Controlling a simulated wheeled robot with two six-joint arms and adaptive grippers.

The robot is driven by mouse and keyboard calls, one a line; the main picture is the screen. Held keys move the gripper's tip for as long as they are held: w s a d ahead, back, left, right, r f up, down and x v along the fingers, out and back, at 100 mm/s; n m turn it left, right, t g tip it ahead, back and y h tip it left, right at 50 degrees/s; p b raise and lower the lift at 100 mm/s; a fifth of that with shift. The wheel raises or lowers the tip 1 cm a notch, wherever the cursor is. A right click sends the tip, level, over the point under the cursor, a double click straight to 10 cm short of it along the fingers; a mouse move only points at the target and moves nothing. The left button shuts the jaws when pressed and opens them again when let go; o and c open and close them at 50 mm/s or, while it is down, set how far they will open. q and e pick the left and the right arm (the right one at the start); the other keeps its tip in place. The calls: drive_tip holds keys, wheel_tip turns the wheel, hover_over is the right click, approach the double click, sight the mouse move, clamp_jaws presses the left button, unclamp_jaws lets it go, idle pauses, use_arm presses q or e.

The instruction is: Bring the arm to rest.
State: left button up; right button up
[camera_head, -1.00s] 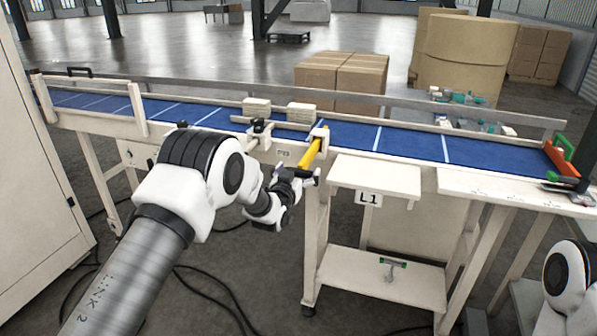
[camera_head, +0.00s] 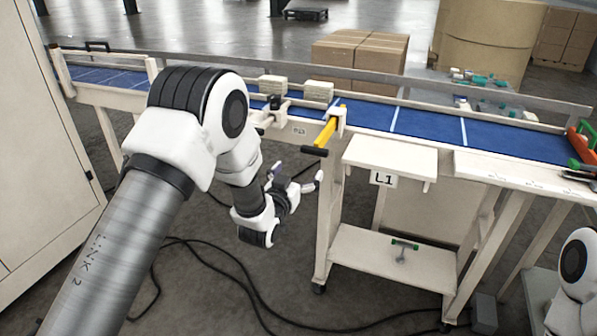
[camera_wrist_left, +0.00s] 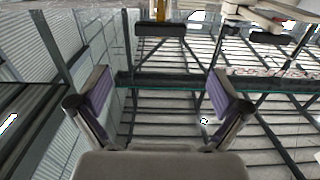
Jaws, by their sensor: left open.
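My left gripper (camera_head: 296,184) is open and empty in the head view, held in front of the conveyor and below its top edge, left of the table leg. In the left wrist view its two fingers (camera_wrist_left: 158,95) stand wide apart with purple pads and nothing between them. The yellow lever (camera_head: 327,132) with a black grip (camera_head: 314,151) sits on the conveyor's front, above and right of the gripper and apart from it. The black grip also shows at the top of the left wrist view (camera_wrist_left: 160,30). My right gripper is not in view.
A shelf labelled L1 (camera_head: 391,155) juts out right of the lever. Black cables (camera_head: 257,290) lie on the floor. A pale cabinet (camera_head: 40,130) stands at left.

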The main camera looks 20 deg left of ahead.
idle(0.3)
use_arm(q)
drive_tip(key=s+a+f+g, duration=0.1)
drive_tip(key=s+f+g, duration=0.3)
drive_tip(key=s+f, duration=0.55)
drive_tip(key=s+f+g, duration=0.3)
drive_tip(key=s+f, duration=0.2)
drive_tip(key=f, duration=0.9)
drive_tip(key=s+f+g, duration=0.4)
drive_tip(key=s+g, duration=0.1)
drive_tip(key=s, duration=1)
drive_tip(key=s+f+g, duration=0.3)
drive_tip(key=s+g, duration=0.3)
drive_tip(key=s, duration=0.9)
drive_tip(key=shift+f+n, duration=0.4)
drive_tip(key=shift+a+y, duration=0.1)
drive_tip(key=shift+y, duration=0.2)
